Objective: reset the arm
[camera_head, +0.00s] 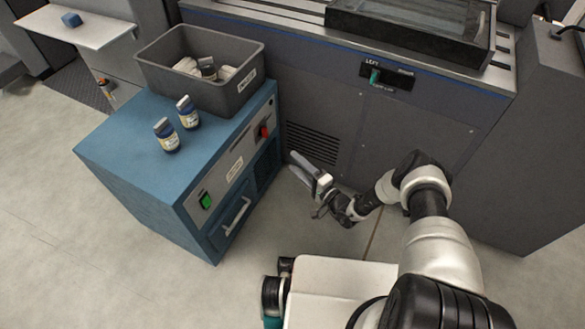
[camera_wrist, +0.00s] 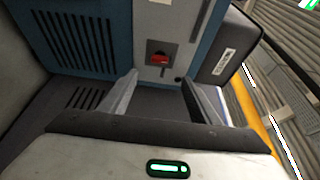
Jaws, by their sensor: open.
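My gripper (camera_head: 306,168) is open and empty, held in the air to the right of the blue cabinet (camera_head: 130,165) and in front of the grey machine (camera_head: 350,135). My arm reaches out from the lower right, bent at the elbow. In the wrist view, my gripper (camera_wrist: 165,100) shows two fingers spread apart with nothing between them. Beyond them is the cabinet front with a red switch (camera_wrist: 159,59), apart from the fingers.
A grey bin (camera_head: 165,75) with bottles inside stands on the cabinet. Two blue-and-white bottles, one (camera_head: 166,135) nearer and one (camera_head: 187,112) farther, stand beside it. A green switch (camera_head: 206,201) and drawer handle (camera_head: 237,216) are on the cabinet front.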

